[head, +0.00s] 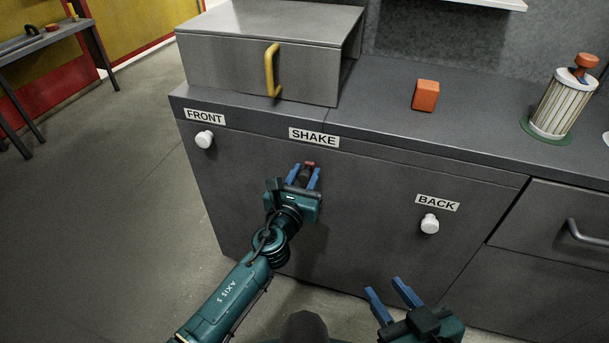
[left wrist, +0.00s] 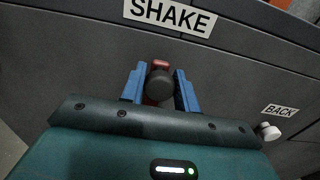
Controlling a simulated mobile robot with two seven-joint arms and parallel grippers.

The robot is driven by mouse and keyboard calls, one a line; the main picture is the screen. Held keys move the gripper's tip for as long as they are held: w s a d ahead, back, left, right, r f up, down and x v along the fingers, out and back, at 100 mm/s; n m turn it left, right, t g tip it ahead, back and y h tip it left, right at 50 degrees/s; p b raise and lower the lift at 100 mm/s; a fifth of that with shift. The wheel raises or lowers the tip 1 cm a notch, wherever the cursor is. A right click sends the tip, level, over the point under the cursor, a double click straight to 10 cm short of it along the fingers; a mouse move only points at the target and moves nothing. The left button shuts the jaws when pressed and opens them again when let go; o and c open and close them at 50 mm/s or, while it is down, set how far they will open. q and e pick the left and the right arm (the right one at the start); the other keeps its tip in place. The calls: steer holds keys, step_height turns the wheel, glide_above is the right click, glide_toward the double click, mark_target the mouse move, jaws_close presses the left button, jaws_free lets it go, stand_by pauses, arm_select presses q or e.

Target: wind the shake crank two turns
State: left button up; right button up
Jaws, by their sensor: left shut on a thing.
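The shake crank (head: 309,164) is on the dark cabinet front under the SHAKE label (head: 314,137); a dark round knob and a bit of red show. My left gripper (head: 304,178) is shut on the crank, with a blue finger on each side. In the left wrist view the dark knob (left wrist: 160,84) sits between the fingers, with a red part (left wrist: 160,64) above it. The rest of the crank is hidden by my gripper. My right gripper (head: 393,293) is open and empty, low and to the right, apart from the cabinet.
A white FRONT knob (head: 204,139) is to the left and a white BACK knob (head: 430,223) to the right. A metal oven box (head: 230,75) with a yellow handle (head: 271,69), an orange block (head: 425,95) and a striped canister (head: 563,104) stand on the counter. A drawer handle (head: 585,234) sticks out at right.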

arm_select(q)
steer(key=c, duration=0.4)
jaws_close()
arm_select(e)
steer(key=shift+s, duration=0.1)
arm_select(q)
steer(key=shift+d, duration=0.1)
steer(key=shift+s+d+m+p, duration=0.2)
steer(key=shift+d+m+p, duration=0.25)
steer(key=shift+m, duration=0.55)
steer(key=m, duration=0.1)
steer(key=d+f+m+p, duration=0.1)
steer(key=m, duration=0.1)
steer(key=d+m+p, duration=0.1)
steer(key=m, duration=0.1)
steer(key=shift+s+d+f, duration=0.15)
steer(key=shift+s+d, duration=0.05)
steer(key=shift+s, duration=0.15)
arm_select(e)
steer(key=r, duration=0.2)
steer(key=d+r+m, duration=0.1)
steer(key=shift+s+d, duration=0.1)
steer(key=shift+s, duration=0.2)
steer(key=shift+r, duration=0.1)
